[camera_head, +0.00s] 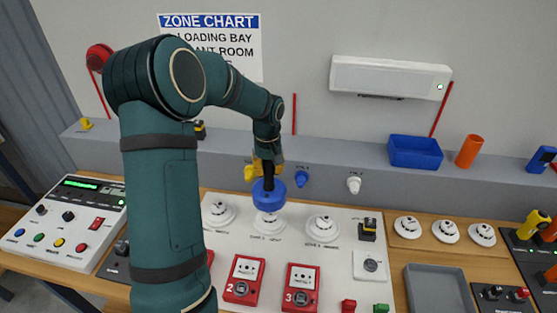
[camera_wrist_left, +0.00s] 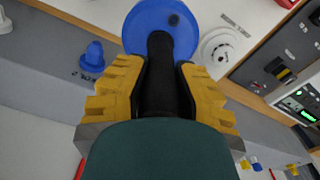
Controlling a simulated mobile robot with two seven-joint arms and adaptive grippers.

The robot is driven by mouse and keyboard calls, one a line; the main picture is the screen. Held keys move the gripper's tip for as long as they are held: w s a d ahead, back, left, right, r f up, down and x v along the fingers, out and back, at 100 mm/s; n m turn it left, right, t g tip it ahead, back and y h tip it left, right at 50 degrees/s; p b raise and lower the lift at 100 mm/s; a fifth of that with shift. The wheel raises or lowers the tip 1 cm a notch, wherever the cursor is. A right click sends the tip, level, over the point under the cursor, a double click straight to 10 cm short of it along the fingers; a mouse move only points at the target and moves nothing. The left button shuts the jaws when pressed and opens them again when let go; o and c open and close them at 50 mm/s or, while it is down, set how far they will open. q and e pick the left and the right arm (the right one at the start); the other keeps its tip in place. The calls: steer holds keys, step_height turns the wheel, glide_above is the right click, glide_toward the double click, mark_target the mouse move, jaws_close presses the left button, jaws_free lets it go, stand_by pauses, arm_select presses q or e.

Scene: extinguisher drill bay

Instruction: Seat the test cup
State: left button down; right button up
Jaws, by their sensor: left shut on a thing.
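The test cup (camera_head: 268,196) is a blue round cup on a black handle. My left gripper (camera_head: 266,167) is shut on the handle (camera_wrist_left: 160,75), between its yellow fingers in the left wrist view. The cup hangs roughly upright over the middle white smoke detector (camera_head: 269,227) on the white panel and hides its upper part. I cannot tell whether the cup touches it. The cup's blue disc (camera_wrist_left: 150,28) also shows in the left wrist view. Other detectors stand to the left (camera_head: 218,213) and right (camera_head: 321,230). My right gripper is not in view.
Red call points (camera_head: 244,280) stand in front of the detectors. Blue (camera_head: 302,179) and white (camera_head: 354,185) knobs stick out from the grey ledge behind. A grey tray (camera_head: 437,290), spare detectors (camera_head: 445,232) and a blue bin (camera_head: 415,152) are at right. A control panel (camera_head: 66,222) is at left.

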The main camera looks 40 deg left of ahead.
mark_target(269, 191)
arm_select(q)
steer(key=shift+s+f+b, duration=0.2)
steer(key=shift+f+b, duration=0.15)
steer(key=shift+f, duration=0.35)
steer(key=shift+w+f+b, duration=0.15)
steer(key=shift+f+b, duration=0.95)
steer(key=shift+f, duration=0.9)
steer(key=shift+f+b, duration=1.5)
steer(key=shift+f, duration=0.4)
stand_by(1.2)
steer(key=shift+d+f+b, duration=0.15)
steer(key=shift+f+b, duration=0.35)
steer(key=shift+f, duration=0.05)
stand_by(0.3)
steer(key=shift+c, duration=1.9)
jaws_free()
steer(key=shift+s, duration=0.2)
steer(key=shift+r, duration=0.1)
